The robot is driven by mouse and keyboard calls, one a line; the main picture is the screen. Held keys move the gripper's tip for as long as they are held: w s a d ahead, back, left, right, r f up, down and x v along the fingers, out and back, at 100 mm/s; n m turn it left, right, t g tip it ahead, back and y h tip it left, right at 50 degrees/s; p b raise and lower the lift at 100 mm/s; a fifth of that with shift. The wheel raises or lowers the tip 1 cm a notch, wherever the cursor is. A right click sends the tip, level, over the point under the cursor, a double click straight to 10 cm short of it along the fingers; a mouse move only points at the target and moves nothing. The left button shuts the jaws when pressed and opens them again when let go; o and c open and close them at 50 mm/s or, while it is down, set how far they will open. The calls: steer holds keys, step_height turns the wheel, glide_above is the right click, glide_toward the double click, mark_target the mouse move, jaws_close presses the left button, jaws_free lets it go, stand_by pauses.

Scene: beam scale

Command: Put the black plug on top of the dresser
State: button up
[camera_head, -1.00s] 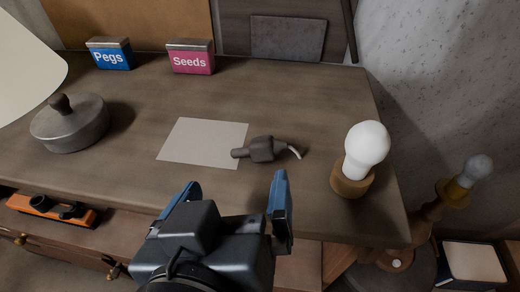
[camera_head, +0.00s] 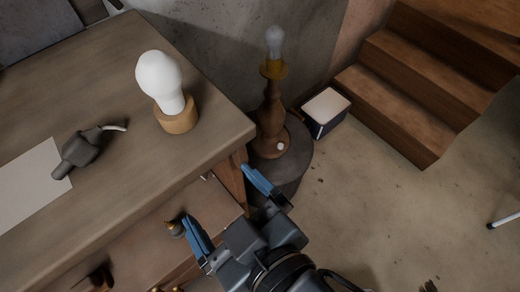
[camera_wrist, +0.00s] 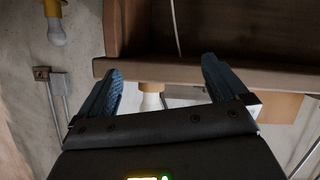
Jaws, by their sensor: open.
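A dark grey-black plug (camera_head: 80,152) with a pale, curved cord end lies on the brown wooden top (camera_head: 125,165), partly over the edge of a pale sheet. This piece of furniture has a drawer-like front below its top; I cannot tell for certain that it is the dresser. My gripper (camera_head: 217,195) is open and empty, to the right of the plug and near the front right corner of the top. Its two blue fingers also show apart in the wrist view (camera_wrist: 161,65). The plug is not identifiable in the wrist view.
A white bulb (camera_head: 159,80) on a wooden base (camera_head: 177,118) stands near the top's right edge. Beyond it, a wooden lamp (camera_head: 271,110) stands on a round dark stand (camera_head: 290,165). A pale-topped box (camera_head: 326,108) and wooden stairs (camera_head: 415,95) are right. Floor (camera_head: 410,215) is largely clear.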

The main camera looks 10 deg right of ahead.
steer(key=s+d+f+m+t+h, duration=0.1)
steer(key=s+d+f+m, duration=0.15)
steer(key=d, duration=0.35)
steer(key=s+d+f+m+h, duration=0.1)
steer(key=s+d+f, duration=0.15)
steer(key=d, duration=0.45)
steer(key=s+d+r+m+t+h, duration=0.1)
steer(key=s+d+r+m+h, duration=0.2)
steer(key=s+d, duration=0.7)
steer(key=shift+s+d+m+t+h, duration=0.2)
steer(key=shift+s+m+t+h, duration=0.2)
steer(key=shift+s+m+h, duration=0.4)
steer(key=shift+w+r, duration=0.1)
steer(key=shift+w, duration=0.05)
